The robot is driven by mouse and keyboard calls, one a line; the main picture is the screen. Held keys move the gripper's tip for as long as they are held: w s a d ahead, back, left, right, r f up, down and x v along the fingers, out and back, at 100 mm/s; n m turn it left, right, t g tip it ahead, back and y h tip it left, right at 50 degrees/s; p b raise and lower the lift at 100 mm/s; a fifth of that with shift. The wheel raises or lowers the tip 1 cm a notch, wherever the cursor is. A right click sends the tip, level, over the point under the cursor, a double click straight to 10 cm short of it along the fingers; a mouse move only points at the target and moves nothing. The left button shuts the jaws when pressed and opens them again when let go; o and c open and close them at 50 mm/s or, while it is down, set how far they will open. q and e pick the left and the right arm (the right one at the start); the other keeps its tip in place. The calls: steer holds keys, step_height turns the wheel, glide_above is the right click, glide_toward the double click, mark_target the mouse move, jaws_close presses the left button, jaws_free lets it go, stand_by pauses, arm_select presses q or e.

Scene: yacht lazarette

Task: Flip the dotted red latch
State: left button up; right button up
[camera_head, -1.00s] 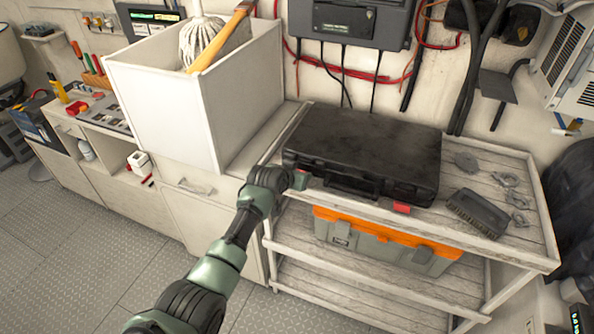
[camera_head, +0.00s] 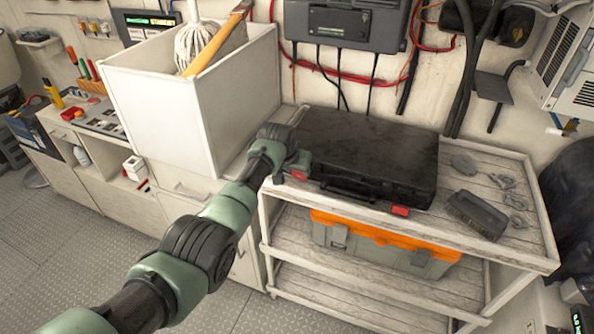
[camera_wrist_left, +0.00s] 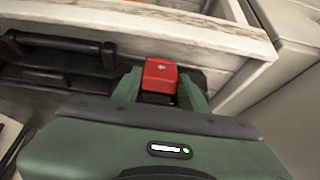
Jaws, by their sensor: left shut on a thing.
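A closed black case (camera_head: 365,145) lies flat on the top shelf of a wooden rack. It has two red latches on its front edge. The left red latch (camera_head: 299,175) is at my left gripper (camera_head: 297,167); in the left wrist view this latch (camera_wrist_left: 160,74) sits between the two green fingers, which are shut on it. A faint mark shows on its top, but I cannot tell whether it is a dot. The right red latch (camera_head: 400,211) is apart from the gripper, and its surface is too small to read. My right gripper is not in view.
The case's handle (camera_head: 348,190) lies between the latches. A grey-and-orange toolbox (camera_head: 385,247) stands on the shelf below. A black brush (camera_head: 477,214) and several small metal pieces lie right of the case. A white bin (camera_head: 165,115) stands to the left.

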arm_select(q)
steer(key=o, duration=1.4)
steer(key=shift+v, duration=3.85)
steer(key=shift+s, duration=0.1)
